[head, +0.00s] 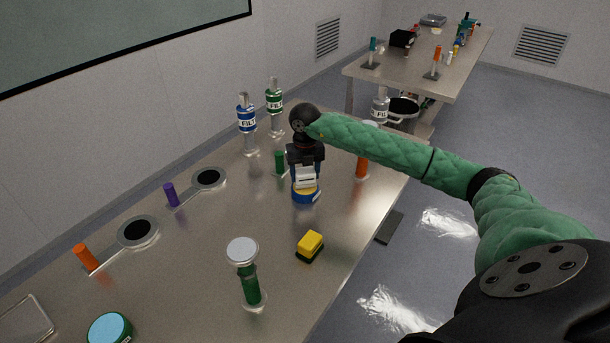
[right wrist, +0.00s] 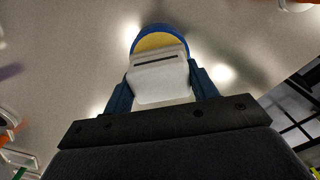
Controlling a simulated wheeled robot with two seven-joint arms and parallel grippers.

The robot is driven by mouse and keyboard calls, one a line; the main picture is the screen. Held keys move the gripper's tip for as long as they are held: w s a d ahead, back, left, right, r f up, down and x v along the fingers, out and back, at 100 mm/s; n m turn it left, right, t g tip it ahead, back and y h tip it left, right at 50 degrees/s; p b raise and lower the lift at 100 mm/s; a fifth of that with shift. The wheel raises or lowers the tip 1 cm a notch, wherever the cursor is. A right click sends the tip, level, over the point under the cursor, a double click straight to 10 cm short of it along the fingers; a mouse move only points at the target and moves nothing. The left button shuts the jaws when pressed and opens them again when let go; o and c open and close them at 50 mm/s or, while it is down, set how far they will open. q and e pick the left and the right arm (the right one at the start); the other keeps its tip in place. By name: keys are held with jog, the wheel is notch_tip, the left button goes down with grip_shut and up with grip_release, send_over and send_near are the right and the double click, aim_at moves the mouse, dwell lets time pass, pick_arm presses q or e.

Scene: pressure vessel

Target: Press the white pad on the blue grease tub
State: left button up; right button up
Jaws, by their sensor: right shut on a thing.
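My right gripper (head: 306,180) reaches down from the end of the green-sleeved arm over the table. It is shut on the white pad (right wrist: 160,85), a white block with a dark slot, gripped between the two dark blue fingers in the right wrist view. The blue grease tub (head: 306,197) stands on the table directly under the pad. In the right wrist view the blue tub (right wrist: 160,30) shows its yellow top just beyond the pad's end. I cannot tell whether the pad touches the yellow surface. My left gripper is not in view.
Near the tub stand a yellow-black sponge (head: 310,244), a green-handled tool with a round white head (head: 248,275), an orange handle (head: 362,166) and a green handle (head: 280,163). FILT bottles (head: 247,120) stand behind. A green tub with light-blue top (head: 109,328) is at lower left.

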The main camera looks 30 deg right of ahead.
aim_at(305, 171)
jog(key=shift+r+p, duration=0.65)
jog(key=shift+r, duration=2.2)
